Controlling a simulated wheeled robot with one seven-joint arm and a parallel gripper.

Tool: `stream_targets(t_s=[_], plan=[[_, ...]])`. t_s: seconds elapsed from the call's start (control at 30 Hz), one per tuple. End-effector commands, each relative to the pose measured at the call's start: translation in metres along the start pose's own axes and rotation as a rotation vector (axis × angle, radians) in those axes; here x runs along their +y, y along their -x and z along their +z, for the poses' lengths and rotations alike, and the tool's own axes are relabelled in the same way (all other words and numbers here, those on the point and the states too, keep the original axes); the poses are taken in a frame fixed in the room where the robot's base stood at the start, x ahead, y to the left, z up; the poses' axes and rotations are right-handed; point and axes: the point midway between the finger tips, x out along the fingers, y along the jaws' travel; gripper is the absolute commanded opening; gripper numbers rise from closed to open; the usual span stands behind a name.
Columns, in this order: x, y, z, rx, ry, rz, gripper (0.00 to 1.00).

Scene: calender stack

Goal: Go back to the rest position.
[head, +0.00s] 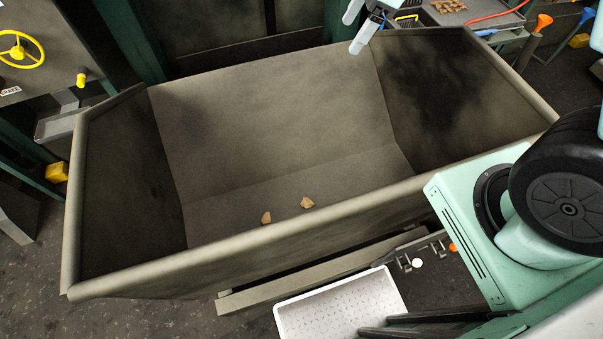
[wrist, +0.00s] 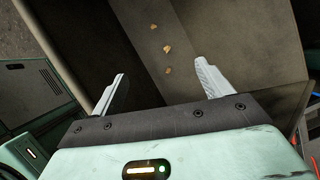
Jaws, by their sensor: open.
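My gripper (head: 367,34) shows at the top of the head view, above the far right rim of a large grey bin. In the wrist view my gripper (wrist: 162,88) has its two pale fingers spread wide with nothing between them. The bin (head: 270,110) lies below it, and its inside also shows in the wrist view (wrist: 235,35). Small tan chunks lie on the bin floor, well away from the fingers. The head view shows two, a left chunk (head: 266,217) and a right chunk (head: 307,202); the wrist view shows three (wrist: 167,49).
A white perforated tray (head: 340,305) sits in front of the bin. A yellow handwheel (head: 20,48) is at the far left. A bench (head: 470,14) with small brown pieces and a red cable stands at the back right. The bin's raised rim surrounds a mostly empty inside.

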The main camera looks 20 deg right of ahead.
Motion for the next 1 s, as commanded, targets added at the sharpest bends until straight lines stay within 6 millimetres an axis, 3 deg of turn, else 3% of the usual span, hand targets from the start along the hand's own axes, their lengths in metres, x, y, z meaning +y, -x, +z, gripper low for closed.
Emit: stream_targets(t_s=[0.43, 0.57, 0.67, 0.8, 0.9, 1.0], plan=[[0.001, -0.001, 0.001, 0.000, 0.007, 0.001, 0.78], [0.019, -0.014, 0.011, 0.000, 0.140, 0.033, 0.78], [0.055, -0.033, 0.027, 0.001, 0.408, 0.088, 0.78], [0.129, -0.064, 0.045, 0.007, 0.993, 0.190, 0.78], [0.182, -0.081, 0.046, 0.023, 1.459, 0.258, 0.78], [0.222, -0.093, 0.039, 0.048, 1.874, 0.320, 0.78]])
